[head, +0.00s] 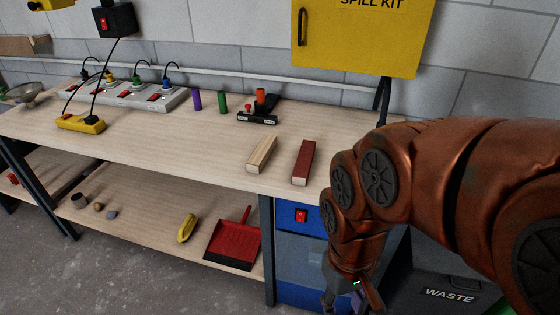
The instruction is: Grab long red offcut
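The long red offcut (304,162) is a dark red block lying on the wooden workbench (150,140), near its right end. A bare wood offcut (262,154) of similar length lies to its left, apart from it. My gripper (350,304) is at the bottom of the head view, below the bench top and in front of the blue cabinet. Its fingertips are cut off by the frame edge, so its opening is not clear. It is apart from the red offcut.
Power strips (138,96), a purple block (196,99), a green block (222,102) and a black tool (260,108) stand at the back. A yellow spill kit cabinet (365,35) hangs above. A lower shelf holds a red dustpan (233,238). A waste bin (450,285) stands right.

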